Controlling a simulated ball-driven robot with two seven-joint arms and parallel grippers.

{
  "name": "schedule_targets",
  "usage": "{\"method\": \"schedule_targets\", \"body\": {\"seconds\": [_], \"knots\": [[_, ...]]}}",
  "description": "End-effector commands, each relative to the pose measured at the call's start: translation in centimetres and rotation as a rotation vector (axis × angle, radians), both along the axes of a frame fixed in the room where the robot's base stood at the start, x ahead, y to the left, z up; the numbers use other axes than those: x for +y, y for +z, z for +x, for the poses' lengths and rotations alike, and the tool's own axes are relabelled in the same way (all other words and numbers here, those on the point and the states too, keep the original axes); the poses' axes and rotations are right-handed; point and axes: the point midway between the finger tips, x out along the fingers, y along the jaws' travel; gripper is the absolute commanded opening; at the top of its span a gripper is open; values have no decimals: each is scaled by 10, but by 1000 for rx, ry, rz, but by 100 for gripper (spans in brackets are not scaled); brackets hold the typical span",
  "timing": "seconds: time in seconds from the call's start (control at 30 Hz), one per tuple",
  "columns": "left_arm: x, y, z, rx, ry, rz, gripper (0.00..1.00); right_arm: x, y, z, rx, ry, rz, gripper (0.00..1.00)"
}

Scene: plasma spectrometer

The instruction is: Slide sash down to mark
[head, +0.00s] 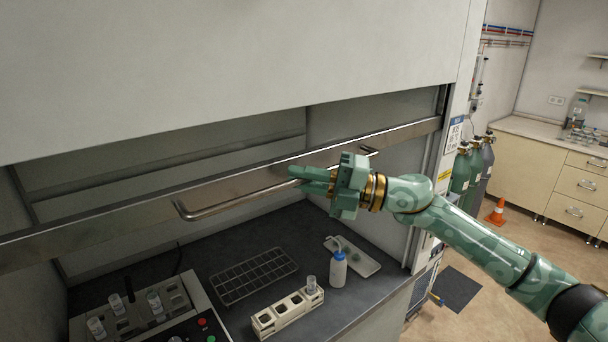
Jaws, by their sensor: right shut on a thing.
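The fume hood sash (90,221) is a framed glass pane with a metal bottom rail, partly raised over the dark work surface. A long metal bar handle (235,200) runs along the front of its rail. My right gripper (300,178) is shut on the handle, right of its middle, and its fingers hide part of the bar. A label (455,132) is on the hood's right post; I cannot make out a height mark on it. My left gripper is not in view.
Under the sash are a wire rack (254,276), a cream vial holder (288,312), a wash bottle (338,270), a white tray (362,262) and an instrument with vials (150,312). Gas cylinders (475,170) and an orange cone (497,211) stand to the right, outside the hood.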

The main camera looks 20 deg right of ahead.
Motion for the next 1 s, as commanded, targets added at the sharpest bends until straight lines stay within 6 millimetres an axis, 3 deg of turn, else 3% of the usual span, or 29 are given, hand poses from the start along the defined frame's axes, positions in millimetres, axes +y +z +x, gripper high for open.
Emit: {"method": "schedule_targets", "body": {"seconds": [0.03,0.2,0.5,0.7,1.0], "knots": [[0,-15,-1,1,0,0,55,1,-22,0,9,0,-2,0],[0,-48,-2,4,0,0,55,1,-70,1,9,0,-3,0],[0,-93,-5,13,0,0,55,0,-136,0,8,1,-3,0],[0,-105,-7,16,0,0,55,0,-156,0,7,1,-3,0],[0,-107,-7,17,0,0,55,1,-159,0,4,1,-3,0]]}}
